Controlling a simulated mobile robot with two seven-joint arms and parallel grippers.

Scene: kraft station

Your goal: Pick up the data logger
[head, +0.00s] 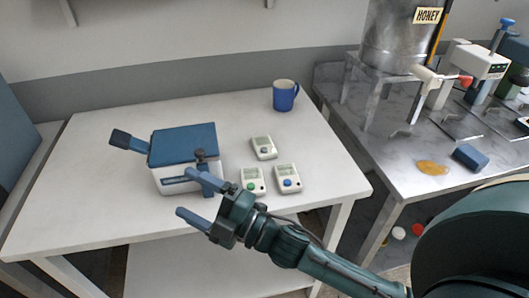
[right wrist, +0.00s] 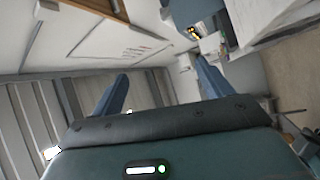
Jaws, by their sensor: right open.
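Three small white handheld devices lie close together on the white table in the head view: one with a grey button (head: 264,142), one with a green button (head: 248,174), and one with a blue button (head: 286,170). I cannot tell which one is the data logger. My right gripper (head: 184,192) is open and empty, in front of the white box and left of the devices in the picture, apart from them. Its two blue fingers are spread in the right wrist view (right wrist: 161,68), with nothing between them. My left gripper is not in view.
A white box with a blue lid (head: 184,143) and side handle stands left of the devices. A blue mug (head: 285,97) stands at the back of the white table (head: 90,205). A marble counter (head: 410,165) at right holds a metal honey tank (head: 391,40).

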